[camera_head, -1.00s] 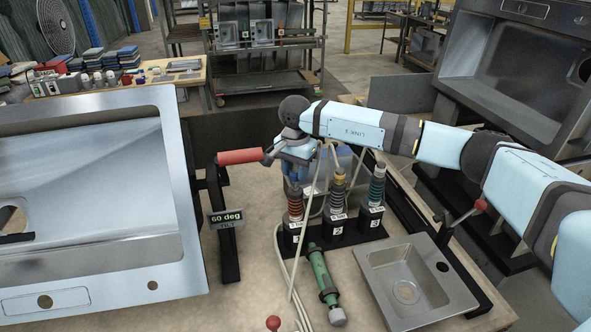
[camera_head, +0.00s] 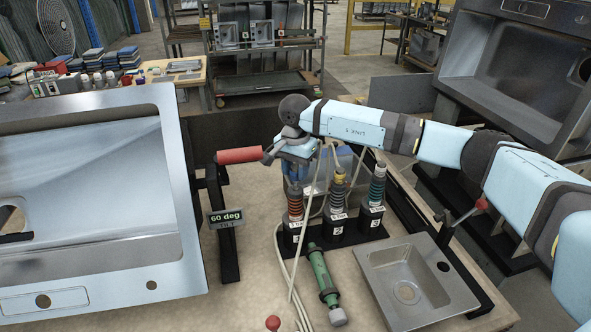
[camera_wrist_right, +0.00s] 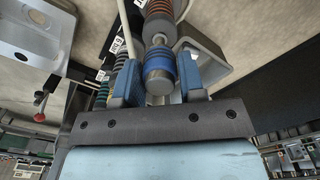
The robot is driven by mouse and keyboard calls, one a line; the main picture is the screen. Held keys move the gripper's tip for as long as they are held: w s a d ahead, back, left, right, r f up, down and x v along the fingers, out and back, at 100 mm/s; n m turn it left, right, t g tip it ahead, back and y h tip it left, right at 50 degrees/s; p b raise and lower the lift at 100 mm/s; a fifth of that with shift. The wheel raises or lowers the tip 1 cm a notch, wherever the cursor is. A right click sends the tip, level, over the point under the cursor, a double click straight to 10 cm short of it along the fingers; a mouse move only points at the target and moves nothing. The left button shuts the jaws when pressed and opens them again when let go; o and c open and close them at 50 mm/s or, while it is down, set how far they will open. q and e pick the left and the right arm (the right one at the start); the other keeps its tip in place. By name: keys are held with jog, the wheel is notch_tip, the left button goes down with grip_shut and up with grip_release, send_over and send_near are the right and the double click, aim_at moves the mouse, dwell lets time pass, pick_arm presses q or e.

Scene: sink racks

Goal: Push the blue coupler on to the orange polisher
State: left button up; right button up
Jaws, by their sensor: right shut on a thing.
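The orange polisher (camera_head: 295,206) stands upright in the holder marked 1, below my right gripper (camera_head: 293,180). In the right wrist view its orange-ringed body (camera_wrist_right: 159,24) lies straight beyond the fingers. The blue coupler (camera_wrist_right: 159,68), with blue bands and metal ends, sits between the two blue fingers of the right gripper (camera_wrist_right: 159,82), which is shut on it. The coupler is in line with the polisher's end. I cannot tell whether it is fully seated. In the head view the fingers largely hide the coupler. My left gripper is out of view.
Two more polishers stand close on the right, in holders 2 (camera_head: 338,196) and 3 (camera_head: 375,190). Pale hoses (camera_head: 285,262) run beside holder 1. A green tool (camera_head: 322,276) lies in front. A small sink (camera_head: 447,300) is at right, and a red-handled fixture (camera_head: 240,156) at left.

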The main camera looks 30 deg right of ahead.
aim_at(296, 179)
pick_arm(q)
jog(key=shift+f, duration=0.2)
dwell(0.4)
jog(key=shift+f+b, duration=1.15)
jog(key=shift+b, duration=0.2)
pick_arm(e)
jog(key=shift+f, duration=1.6)
jog(key=o, duration=0.9)
jog(key=shift+o, duration=0.2)
jog(key=shift+r, duration=0.25)
notch_tip(296, 179, up, 12)
jog(key=shift+b, duration=0.4)
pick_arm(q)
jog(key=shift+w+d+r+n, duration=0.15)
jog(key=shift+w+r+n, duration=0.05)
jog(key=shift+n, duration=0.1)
pick_arm(e)
jog(key=shift+r, duration=0.75)
jog(key=shift+s+f, duration=0.1)
